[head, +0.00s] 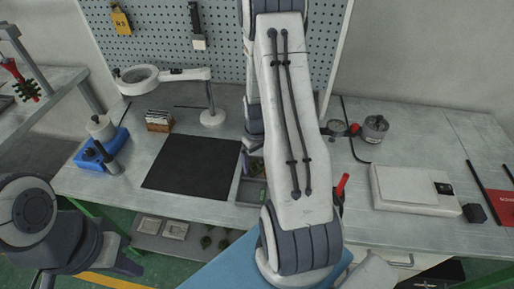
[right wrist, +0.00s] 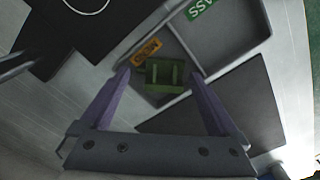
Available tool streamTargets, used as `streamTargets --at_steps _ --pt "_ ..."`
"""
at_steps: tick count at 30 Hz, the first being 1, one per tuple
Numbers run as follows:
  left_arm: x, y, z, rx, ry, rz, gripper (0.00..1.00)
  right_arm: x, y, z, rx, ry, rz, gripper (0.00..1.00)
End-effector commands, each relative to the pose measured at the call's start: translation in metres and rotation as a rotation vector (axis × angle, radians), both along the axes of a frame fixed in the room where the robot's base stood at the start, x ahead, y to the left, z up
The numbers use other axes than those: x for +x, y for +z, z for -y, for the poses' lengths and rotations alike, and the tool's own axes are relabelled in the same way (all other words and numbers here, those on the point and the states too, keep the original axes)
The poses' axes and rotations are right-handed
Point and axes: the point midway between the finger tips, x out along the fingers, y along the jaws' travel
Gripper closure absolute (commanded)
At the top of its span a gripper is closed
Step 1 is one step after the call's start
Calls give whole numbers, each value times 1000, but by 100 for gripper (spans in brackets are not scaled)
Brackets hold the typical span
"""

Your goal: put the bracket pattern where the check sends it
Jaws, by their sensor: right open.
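The green bracket pattern (right wrist: 168,76) lies in a compartment of a grey sorting tray (right wrist: 218,48) in the right wrist view. An orange label (right wrist: 147,50), hard to read, sits beside it, and a green label (right wrist: 200,8) reading PASS upside down marks another compartment. My right gripper (right wrist: 160,76) is open, its purple fingers on either side of the pattern in the picture; I cannot tell whether they touch it. In the head view the tray (head: 244,190) is mostly hidden behind my right arm, which also hides the right gripper. Only links of my left arm show.
A black mat (head: 192,166) lies left of the tray. A magnifier lamp (head: 212,117), a small card box (head: 159,121) and a blue-based device (head: 88,157) stand behind and left. A white flat box (head: 414,189) and a gauge pot (head: 375,128) stand right.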

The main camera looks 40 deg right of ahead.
Motion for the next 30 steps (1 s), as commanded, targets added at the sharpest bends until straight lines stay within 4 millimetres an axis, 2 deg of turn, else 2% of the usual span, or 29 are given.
streamTargets --at_steps 6,12,17,23,26,29,30 --pt "0 -4 0 0 0 0 100 1 49 1 -3 0 7 4" --pt "0 -6 0 0 0 0 100 1 85 0 -2 0 4 4" --pt "0 -6 0 0 0 0 100 0 99 0 -1 0 2 4" --pt "0 -6 0 0 0 0 100 0 102 -1 0 2 0 4" --pt "0 -6 0 0 0 0 100 4 108 -17 0 30 4 4" --pt "0 -6 0 0 0 0 100 10 124 -60 1 100 14 4" --pt "0 -6 0 0 0 0 100 11 133 -84 4 138 19 4"
